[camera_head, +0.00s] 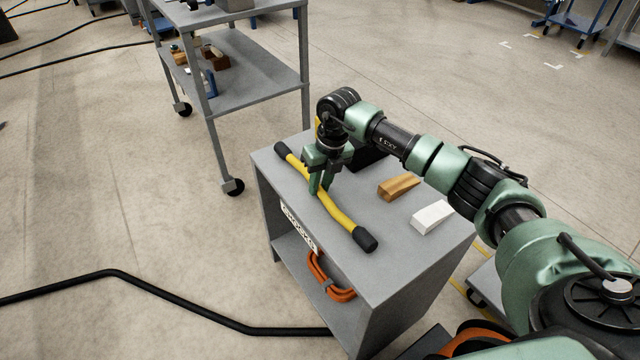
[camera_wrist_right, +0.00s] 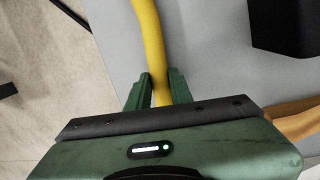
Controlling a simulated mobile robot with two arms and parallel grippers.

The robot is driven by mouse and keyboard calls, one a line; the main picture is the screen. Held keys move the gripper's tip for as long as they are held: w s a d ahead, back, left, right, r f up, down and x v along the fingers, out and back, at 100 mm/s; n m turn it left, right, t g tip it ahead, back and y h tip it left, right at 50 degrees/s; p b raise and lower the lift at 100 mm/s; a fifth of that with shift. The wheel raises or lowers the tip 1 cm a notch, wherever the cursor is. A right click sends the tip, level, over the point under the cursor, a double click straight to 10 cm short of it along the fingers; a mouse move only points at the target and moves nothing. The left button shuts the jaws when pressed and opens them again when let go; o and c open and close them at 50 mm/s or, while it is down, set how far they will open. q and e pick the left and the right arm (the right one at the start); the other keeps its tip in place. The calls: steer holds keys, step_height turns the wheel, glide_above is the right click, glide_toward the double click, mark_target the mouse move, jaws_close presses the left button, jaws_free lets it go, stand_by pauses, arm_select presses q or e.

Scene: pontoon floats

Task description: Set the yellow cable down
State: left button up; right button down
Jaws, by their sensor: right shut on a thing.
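The yellow cable (camera_head: 335,211) has black ends and lies along the left edge of the grey cabinet top (camera_head: 285,165) in the head view. My right gripper (camera_head: 318,190) points down over the cable's middle and is shut on it. In the right wrist view the yellow cable (camera_wrist_right: 150,45) runs between the two green fingers of the right gripper (camera_wrist_right: 155,90). The cable is at or very close to the top; I cannot tell whether it touches all along. My left gripper is in neither view.
A wooden wedge (camera_head: 399,187) and a white block (camera_head: 432,217) lie on the top, right of the cable. A black object (camera_wrist_right: 285,25) stands behind the gripper. A grey cart (camera_head: 250,75) stands behind. A black floor cable (camera_head: 190,308) runs at left.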

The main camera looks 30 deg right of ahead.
steer(key=shift+f, duration=0.1)
steer(key=c, duration=1.3)
jaws_free()
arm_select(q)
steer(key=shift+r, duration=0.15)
arm_select(e)
steer(key=shift+o, duration=0.2)
steer(key=shift+r, duration=0.35)
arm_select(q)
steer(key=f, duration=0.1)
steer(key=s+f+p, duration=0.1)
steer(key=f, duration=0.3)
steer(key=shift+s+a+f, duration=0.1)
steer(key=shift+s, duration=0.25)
arm_select(e)
step_height(320, 180, up, 11)
steer(key=s+d, duration=0.1)
steer(key=shift+d+r, duration=0.2)
steer(key=shift+d, duration=0.15)
